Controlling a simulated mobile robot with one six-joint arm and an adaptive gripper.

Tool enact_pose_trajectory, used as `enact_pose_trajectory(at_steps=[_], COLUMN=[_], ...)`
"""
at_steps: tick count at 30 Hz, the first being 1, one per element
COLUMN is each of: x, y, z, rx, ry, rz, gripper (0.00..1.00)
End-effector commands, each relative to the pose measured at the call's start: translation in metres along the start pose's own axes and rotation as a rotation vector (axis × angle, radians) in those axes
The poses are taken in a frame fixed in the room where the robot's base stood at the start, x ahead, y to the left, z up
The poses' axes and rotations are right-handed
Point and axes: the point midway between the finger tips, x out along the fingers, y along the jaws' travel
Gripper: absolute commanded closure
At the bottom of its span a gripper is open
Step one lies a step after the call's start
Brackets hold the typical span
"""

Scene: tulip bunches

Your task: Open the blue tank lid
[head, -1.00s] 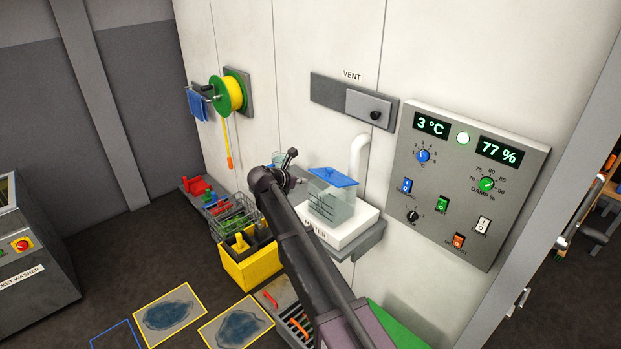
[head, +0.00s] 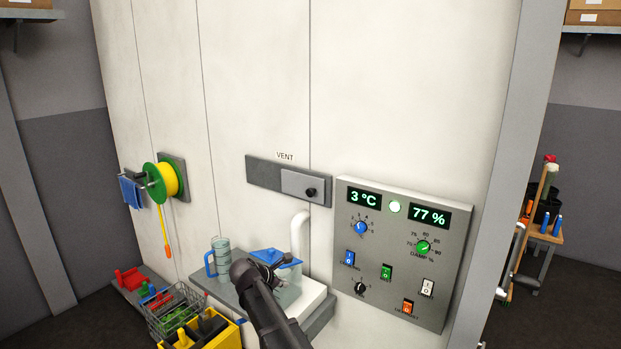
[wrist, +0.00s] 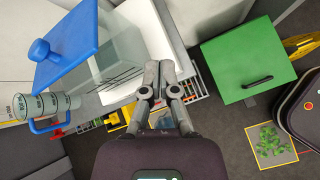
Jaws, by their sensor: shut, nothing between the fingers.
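The blue lid (head: 272,257) lies flat on the clear tank (head: 290,285), which stands on a white base (head: 312,297) against the wall. In the wrist view the lid (wrist: 68,45) shows at the upper left with its round blue knob (wrist: 40,50), and the clear tank wall (wrist: 118,50) is beside it. My gripper (wrist: 153,92) is shut and empty, to the right of the lid in the wrist view and apart from the knob. In the head view my gripper and arm cover part of the tank front and lid.
A clear measuring jug with a blue handle (head: 221,257) stands left of the tank on the grey shelf (head: 222,290). A control panel (head: 395,260) is right. A green box (wrist: 247,68) shows in the wrist view.

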Motion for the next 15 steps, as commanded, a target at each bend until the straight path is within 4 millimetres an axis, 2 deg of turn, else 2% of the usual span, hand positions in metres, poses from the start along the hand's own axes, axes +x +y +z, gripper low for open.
enact_pose_trajectory(at_steps=[1, 9, 15], x=[0.009, 0.043, 0.051], y=[-0.028, -0.136, -0.212], z=[0.012, 0.050, 0.067], rx=[0.095, 0.619, 1.002], ry=[0.025, 0.135, 0.178], rz=[-0.038, -0.257, -0.439], gripper=[1.00, 1.00, 1.00])
